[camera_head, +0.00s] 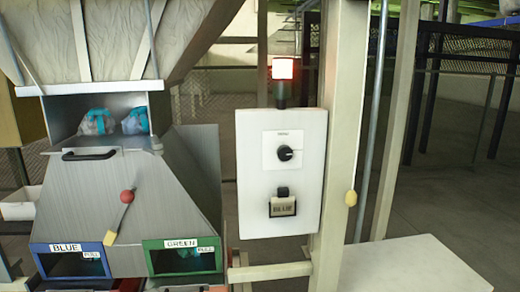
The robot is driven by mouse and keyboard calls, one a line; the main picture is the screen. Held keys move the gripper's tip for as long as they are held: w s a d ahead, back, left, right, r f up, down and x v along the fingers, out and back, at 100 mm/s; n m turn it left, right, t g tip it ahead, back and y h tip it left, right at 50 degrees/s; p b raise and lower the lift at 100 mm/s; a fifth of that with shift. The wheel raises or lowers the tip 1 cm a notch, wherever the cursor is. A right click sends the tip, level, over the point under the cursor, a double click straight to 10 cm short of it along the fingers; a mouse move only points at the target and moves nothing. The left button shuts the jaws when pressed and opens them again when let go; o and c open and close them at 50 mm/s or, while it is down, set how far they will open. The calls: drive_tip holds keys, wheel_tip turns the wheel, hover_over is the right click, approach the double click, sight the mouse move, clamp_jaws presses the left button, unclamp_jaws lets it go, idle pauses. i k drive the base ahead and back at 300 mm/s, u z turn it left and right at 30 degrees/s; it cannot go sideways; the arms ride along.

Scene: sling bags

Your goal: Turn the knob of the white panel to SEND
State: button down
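The white panel (255,190) is fixed upright to a cream post, right of the middle of the head view. Its black knob (285,154) sits on a lighter square plate in the panel's upper half. Small dark lettering stands above the knob, too small to read surely. I cannot tell for sure which way the knob points. My gripper is not in view, and nothing covers the knob.
A lit red lamp (283,69) stands above the panel. Left is a grey metal hopper (150,190) with a red-knobbed lever (124,208) and openings labelled BLUE and GREEN. A yellow pull (351,198) hangs by the post (338,120). A pale tabletop (415,268) lies lower right.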

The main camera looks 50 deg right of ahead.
sight(284, 153)
drive_tip(key=i, duration=0.8)
drive_tip(key=z, duration=2.6)
drive_tip(key=i, duration=0.35)
drive_tip(key=u, duration=0.15)
drive_tip(key=k, duration=0.5)
drive_tip(key=u, duration=1.8)
drive_tip(key=k, duration=0.65)
drive_tip(key=z, duration=0.5)
